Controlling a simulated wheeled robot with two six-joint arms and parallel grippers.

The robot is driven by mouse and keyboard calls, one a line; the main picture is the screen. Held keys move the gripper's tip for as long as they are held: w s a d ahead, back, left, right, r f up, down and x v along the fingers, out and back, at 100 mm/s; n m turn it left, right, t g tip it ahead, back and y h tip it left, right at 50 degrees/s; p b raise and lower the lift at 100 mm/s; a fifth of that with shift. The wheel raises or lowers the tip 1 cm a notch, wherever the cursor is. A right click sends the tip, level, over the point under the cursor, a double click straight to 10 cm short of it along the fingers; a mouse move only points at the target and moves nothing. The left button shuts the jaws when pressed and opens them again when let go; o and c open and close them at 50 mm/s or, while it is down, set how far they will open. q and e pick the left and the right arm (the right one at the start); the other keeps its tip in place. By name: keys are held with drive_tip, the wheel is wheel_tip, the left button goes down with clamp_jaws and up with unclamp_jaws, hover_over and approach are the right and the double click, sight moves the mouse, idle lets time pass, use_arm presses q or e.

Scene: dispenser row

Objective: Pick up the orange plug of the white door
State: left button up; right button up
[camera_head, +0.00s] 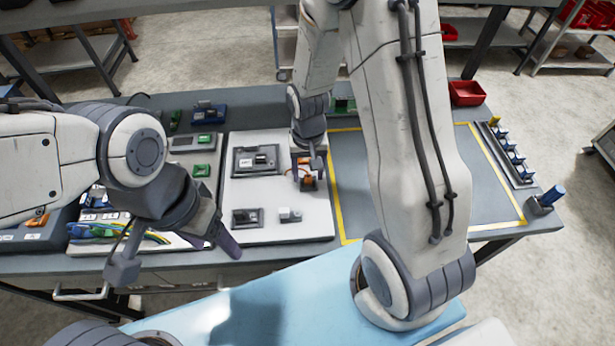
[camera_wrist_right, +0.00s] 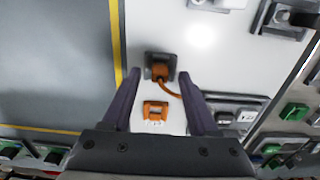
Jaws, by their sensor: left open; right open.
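The white door (camera_head: 270,197) lies flat as a panel on the bench, and its bare face fills the middle of the right wrist view (camera_wrist_right: 205,55). The orange plug (camera_wrist_right: 159,71) sits at a dark square socket on it, with an orange cable curving off to the right. It also shows in the head view (camera_head: 308,181). My right gripper (camera_wrist_right: 158,80) is open, with its fingertips either side of the plug; contact cannot be told. A second orange part (camera_wrist_right: 155,110) lies between the fingers, nearer the palm. My left gripper (camera_head: 178,257) is open and empty at the bench's front left.
Dark modules (camera_head: 256,160) and a small grey connector (camera_head: 290,214) sit on the door. A yellow-bordered grey mat (camera_head: 350,190) is clear to the right. A red bin (camera_head: 466,93) stands behind it. Coloured cables (camera_head: 100,231) lie at left.

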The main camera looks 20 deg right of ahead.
drive_tip(key=shift+f, duration=0.45)
clamp_jaws()
drive_tip(key=shift+r, duration=0.15)
